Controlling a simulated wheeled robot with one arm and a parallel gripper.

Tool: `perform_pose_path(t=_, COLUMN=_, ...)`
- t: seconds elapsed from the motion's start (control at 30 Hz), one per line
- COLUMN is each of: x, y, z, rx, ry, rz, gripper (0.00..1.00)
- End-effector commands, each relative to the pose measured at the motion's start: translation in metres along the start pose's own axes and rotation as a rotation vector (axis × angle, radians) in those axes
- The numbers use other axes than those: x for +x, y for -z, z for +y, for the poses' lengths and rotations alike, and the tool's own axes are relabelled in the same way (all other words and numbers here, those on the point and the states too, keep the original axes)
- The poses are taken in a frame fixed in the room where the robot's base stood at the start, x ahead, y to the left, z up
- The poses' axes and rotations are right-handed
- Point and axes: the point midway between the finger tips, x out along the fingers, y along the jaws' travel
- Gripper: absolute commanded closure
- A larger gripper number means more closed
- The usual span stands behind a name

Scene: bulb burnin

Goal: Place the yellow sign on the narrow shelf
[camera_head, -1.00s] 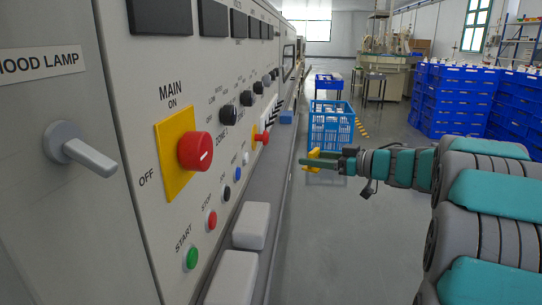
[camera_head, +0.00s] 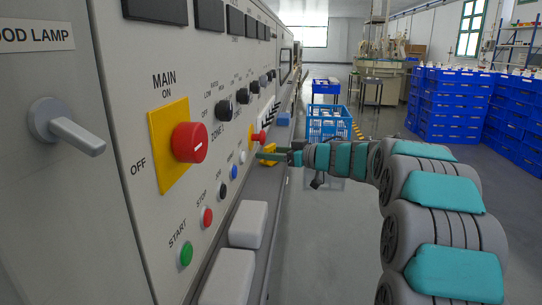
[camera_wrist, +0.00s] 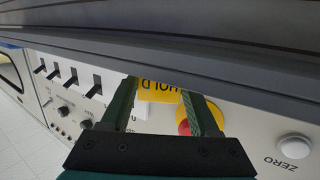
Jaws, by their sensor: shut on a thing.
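The yellow sign (camera_head: 269,149) is in my gripper (camera_head: 272,156), close to the panel face and over the narrow shelf in the head view. In the wrist view the sign (camera_wrist: 158,86) shows the word HOLD between the two green fingers of my gripper (camera_wrist: 166,100). The fingers are shut on it. The narrow shelf (camera_head: 262,186) is the grey ledge running along the foot of the control panel. It also shows as a dark grey band in the wrist view (camera_wrist: 200,45). I cannot tell whether the sign touches the shelf.
Two pale blocks (camera_head: 248,224) (camera_head: 229,277) lie on the near part of the shelf, and a small blue box (camera_head: 284,119) farther along. A red button (camera_head: 259,137) juts from the panel near the sign.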

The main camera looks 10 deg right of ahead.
Motion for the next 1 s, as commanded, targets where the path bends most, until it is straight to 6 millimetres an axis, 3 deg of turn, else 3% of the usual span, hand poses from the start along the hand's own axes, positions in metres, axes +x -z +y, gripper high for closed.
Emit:
perform_pose_path(t=0.37, x=0.0, y=-0.002, z=0.0, rx=-0.001, ry=0.0, rz=0.001, gripper=0.93)
perform_pose_path(t=0.4, x=0.0, y=-0.003, z=0.0, rx=-0.002, ry=0.001, rz=0.001, gripper=0.37)
perform_pose_path(t=0.5, x=0.0, y=-0.003, z=0.0, rx=-0.003, ry=0.001, rz=0.001, gripper=0.26)
perform_pose_path(t=0.83, x=0.0, y=0.0, z=0.0, rx=-0.003, ry=0.0, rz=0.002, gripper=0.26)
perform_pose_path(t=1.0, x=-0.021, y=0.003, z=0.001, rx=-0.004, ry=-0.002, rz=0.002, gripper=0.26)
